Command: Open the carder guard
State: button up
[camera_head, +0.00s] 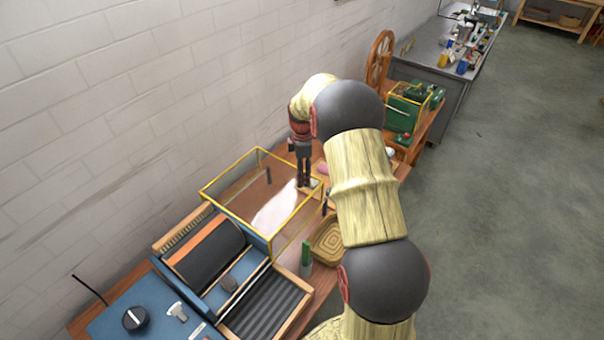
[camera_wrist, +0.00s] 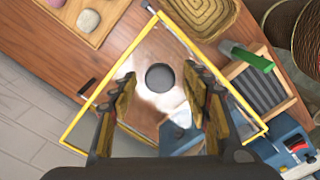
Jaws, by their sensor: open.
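The carder guard (camera_head: 231,170) is a clear box with yellow edges. In the head view it stands beyond the blue carder (camera_head: 125,300), off the dark drum (camera_head: 208,252), which lies uncovered. A small dark handle (camera_head: 268,175) shows on it. In the wrist view the guard's yellow frame (camera_wrist: 105,85) surrounds my fingers in the picture. My gripper (camera_head: 304,184) points down at the guard's right part. It also shows in the wrist view (camera_wrist: 160,100), fingers apart, with nothing held. A dark round disc (camera_wrist: 160,77) shows between them. I cannot tell whether the fingers touch the guard.
A woven basket (camera_head: 327,240) and a green-handled tool (camera_head: 306,258) are right of the guard. A spinning wheel (camera_head: 379,62) and a green machine (camera_head: 405,108) stand farther along the wooden table. A wall borders the left; the floor at right is clear.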

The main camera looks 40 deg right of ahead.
notch_tip(320, 180, up, 12)
dwell(0.6)
dwell(0.5)
jog(key=s+a+r+m+t+b, duration=0.1)
jog(key=s+a+m+b, duration=0.4)
jog(key=s+a, duration=0.8)
jog(key=s+a+r+m+t+b, duration=0.1)
jog(key=s+a+m+t+b, duration=0.3)
jog(key=s+a, duration=0.9)
jog(key=shift+s+a+m+t+b, duration=0.35)
jog(key=shift+s+m+b, duration=1.2)
jog(key=shift+s, duration=1)
